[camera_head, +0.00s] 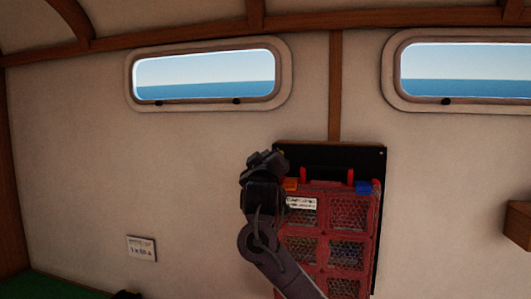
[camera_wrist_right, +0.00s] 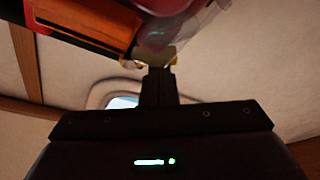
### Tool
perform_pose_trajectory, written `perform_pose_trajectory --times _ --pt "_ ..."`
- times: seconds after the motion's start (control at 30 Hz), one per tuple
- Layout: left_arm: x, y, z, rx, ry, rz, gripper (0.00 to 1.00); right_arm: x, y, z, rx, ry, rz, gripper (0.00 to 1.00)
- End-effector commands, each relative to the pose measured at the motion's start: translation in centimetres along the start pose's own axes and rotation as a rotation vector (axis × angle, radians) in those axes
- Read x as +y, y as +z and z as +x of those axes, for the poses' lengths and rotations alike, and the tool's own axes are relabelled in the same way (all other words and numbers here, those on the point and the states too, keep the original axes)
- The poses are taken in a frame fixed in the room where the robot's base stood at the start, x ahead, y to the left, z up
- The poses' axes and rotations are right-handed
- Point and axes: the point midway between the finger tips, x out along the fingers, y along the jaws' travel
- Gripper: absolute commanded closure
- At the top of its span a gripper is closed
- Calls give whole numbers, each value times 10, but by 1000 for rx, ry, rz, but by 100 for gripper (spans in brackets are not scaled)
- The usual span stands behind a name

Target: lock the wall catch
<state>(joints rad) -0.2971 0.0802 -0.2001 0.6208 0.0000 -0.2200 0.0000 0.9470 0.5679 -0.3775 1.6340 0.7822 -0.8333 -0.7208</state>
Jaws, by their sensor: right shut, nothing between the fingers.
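A red case (camera_head: 325,243) with clear-windowed compartments hangs on a black backboard (camera_head: 372,155) on the wall. An orange latch (camera_head: 290,184) is at its top left and a blue latch (camera_head: 363,187) at its top right. Two red uprights stand at the top of the case; I cannot tell which part is the wall catch or how it is set. My right gripper (camera_head: 266,158) is shut and empty at the backboard's upper left edge. In the right wrist view its closed fingers (camera_wrist_right: 157,72) point toward the orange part (camera_wrist_right: 95,22); contact is unclear. My left gripper does not show.
Two windows (camera_head: 137,90) (camera_head: 391,85) are set in the wall above, with a wooden strip (camera_head: 335,85) between them. A small white placard (camera_head: 141,248) is at lower left. A wooden ledge (camera_head: 519,222) juts out at right.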

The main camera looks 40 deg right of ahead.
Motion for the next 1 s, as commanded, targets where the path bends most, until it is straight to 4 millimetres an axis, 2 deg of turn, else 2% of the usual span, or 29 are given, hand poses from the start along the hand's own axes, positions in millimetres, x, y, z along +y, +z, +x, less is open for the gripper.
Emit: perform_pose_trajectory --times 0.63,1.0 --pt "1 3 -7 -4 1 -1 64 -2 17 -6 -1 -194 -560 100" --pt "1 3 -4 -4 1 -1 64 -2 20 -7 0 -192 -549 100"
